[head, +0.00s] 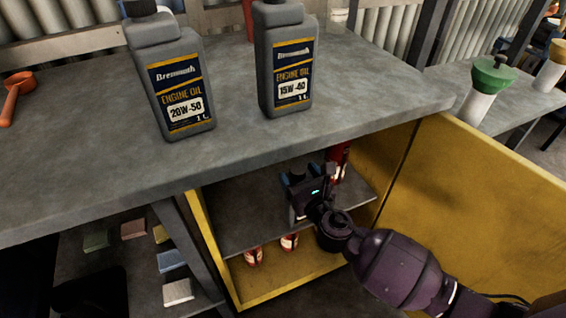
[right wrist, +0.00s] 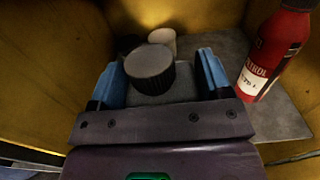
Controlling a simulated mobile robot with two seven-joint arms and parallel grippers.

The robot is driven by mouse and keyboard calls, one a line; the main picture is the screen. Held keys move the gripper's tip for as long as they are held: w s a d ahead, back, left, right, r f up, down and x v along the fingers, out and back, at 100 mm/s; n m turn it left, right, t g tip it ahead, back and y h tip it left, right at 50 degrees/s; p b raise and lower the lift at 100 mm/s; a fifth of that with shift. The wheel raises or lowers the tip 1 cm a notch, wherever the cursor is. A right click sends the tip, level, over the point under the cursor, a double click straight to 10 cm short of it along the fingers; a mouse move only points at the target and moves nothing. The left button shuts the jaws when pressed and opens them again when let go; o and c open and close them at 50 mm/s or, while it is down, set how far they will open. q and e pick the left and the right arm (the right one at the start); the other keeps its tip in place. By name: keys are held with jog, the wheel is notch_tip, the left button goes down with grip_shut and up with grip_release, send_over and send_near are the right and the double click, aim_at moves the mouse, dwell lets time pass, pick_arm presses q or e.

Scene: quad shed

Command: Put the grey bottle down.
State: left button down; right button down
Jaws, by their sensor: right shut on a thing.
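My right gripper (head: 303,190) reaches into the open yellow cabinet under the workbench, over its upper grey shelf (head: 245,215). In the right wrist view its blue-padded fingers (right wrist: 162,78) are shut on a grey bottle (right wrist: 165,97) with a black ribbed cap (right wrist: 150,66). Only the cap and shoulder show there, and the gripper hides most of the bottle in the head view. I cannot tell whether its base touches the shelf. My left gripper is not in view.
A red bottle (right wrist: 282,42) stands on the shelf to the right, and a pale cylinder (right wrist: 163,38) stands behind. The yellow door (head: 470,190) is open. Two grey engine oil bottles (head: 172,85) (head: 284,65) stand on the bench (head: 225,120). Red cans (head: 289,242) stand below.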

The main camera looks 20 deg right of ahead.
pick_arm(q)
jog(key=b, duration=0.2)
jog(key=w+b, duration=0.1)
jog(key=b, duration=0.1)
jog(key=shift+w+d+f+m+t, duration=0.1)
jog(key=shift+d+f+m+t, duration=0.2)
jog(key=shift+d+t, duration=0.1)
pick_arm(e)
jog(key=w+f, duration=0.3)
jog(key=w, duration=0.6)
jog(key=shift+a, duration=0.15)
jog(key=shift+f, duration=0.2)
jog(key=shift+c, duration=0.3)
grip_release()
jog(key=shift+f, duration=0.15)
